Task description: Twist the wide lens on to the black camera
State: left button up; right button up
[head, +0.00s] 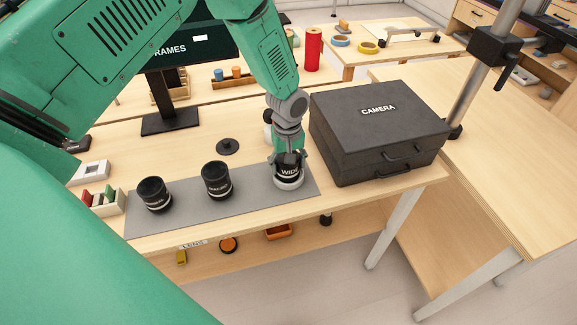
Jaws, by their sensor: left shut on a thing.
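The wide lens (289,174) is a short black cylinder marked "WIDE", with a pale band at its base. It is upright at the right end of the grey mat (247,203). My left gripper (289,156) points down from above and is shut on the upper part of this lens. Whether the lens touches the mat is hard to tell. I see no bare black camera. A closed black case (378,125) marked "CAMERA" stands right of the gripper, and its inside is hidden. My right gripper is not in view.
Two other black lenses, one at the mat's middle (216,180) and one at its left (154,194), stand upright. A flat black disc (228,147) lies behind the mat. A metal post (481,75) rises right of the case. The right tabletop (510,165) is mostly clear.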

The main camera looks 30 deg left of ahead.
pick_arm(q)
jog(key=shift+w+d+r, duration=0.15)
jog(key=shift+d+r, duration=0.1)
jog(key=shift+d, duration=0.15)
jog(key=shift+r+p, duration=0.3)
jog(key=shift+p, duration=0.15)
jog(key=shift+a+r+p, duration=0.25)
jog(key=shift+r+p, duration=0.15)
jog(key=shift+r, duration=0.1)
jog(key=shift+a+r+p, duration=0.2)
jog(key=shift+r+p, duration=0.2)
jog(key=shift+r, duration=0.05)
jog(key=shift+d+r+p, duration=0.1)
jog(key=shift+r+p, duration=0.3)
jog(key=shift+r, duration=0.1)
jog(key=shift+d+r+p, duration=0.15)
jog(key=shift+r+p, duration=0.2)
jog(key=shift+r, duration=0.15)
jog(key=shift+d+r+p, duration=0.15)
jog(key=shift+r+p, duration=0.2)
jog(key=shift+r, duration=0.25)
jog(key=shift+a, duration=0.1)
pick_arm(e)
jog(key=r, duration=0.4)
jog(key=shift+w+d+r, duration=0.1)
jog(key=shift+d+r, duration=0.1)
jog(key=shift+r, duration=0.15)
